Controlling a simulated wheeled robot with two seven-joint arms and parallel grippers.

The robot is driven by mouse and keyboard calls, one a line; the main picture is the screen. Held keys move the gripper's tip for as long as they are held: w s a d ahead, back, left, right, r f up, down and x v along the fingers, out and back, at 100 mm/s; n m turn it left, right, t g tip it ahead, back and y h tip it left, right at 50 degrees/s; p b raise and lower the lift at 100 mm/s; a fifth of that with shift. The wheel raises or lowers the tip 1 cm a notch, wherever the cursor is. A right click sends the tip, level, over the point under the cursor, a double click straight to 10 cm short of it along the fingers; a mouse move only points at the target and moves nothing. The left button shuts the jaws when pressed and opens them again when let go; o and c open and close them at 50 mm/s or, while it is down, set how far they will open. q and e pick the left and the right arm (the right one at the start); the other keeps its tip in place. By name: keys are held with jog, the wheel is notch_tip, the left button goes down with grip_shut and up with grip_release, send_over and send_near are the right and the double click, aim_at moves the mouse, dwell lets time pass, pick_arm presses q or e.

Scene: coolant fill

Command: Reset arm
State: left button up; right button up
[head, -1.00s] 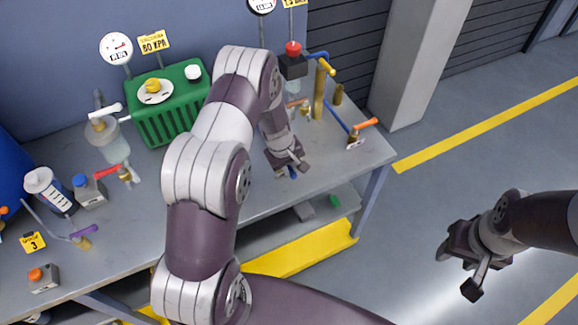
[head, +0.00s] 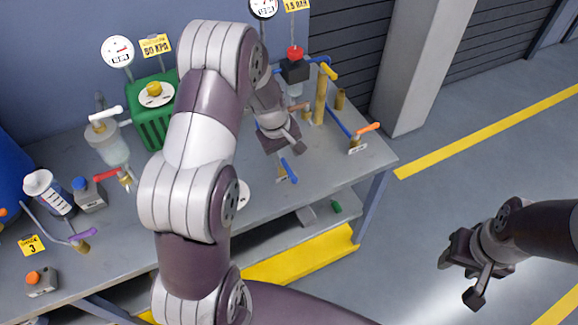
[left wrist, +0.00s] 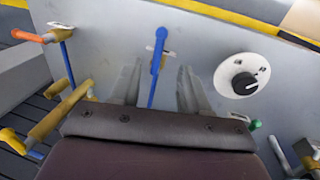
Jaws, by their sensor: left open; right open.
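My left gripper (head: 284,144) is open and empty over the bench, just behind a small blue-handled valve (head: 289,171). In the left wrist view, its two fingers (left wrist: 158,92) stand on either side of the blue handle (left wrist: 155,70), apart from each other; whether they touch it cannot be told there. My right gripper (head: 461,277) is open and empty above the floor, right of the bench.
The grey bench (head: 325,165) carries a green tank (head: 150,125), a red-capped black block (head: 295,68), an orange-handled valve (head: 367,129) and brass pipes (head: 321,100). A black knob on a white dial (left wrist: 243,80) shows in the wrist view. The floor to the right is clear.

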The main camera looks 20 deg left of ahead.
pick_arm(q)
jog(key=shift+s+a+r, duration=0.1)
jog(key=shift+r, duration=0.5)
jog(key=shift+s+a+r, duration=0.1)
jog(key=shift+r, duration=0.5)
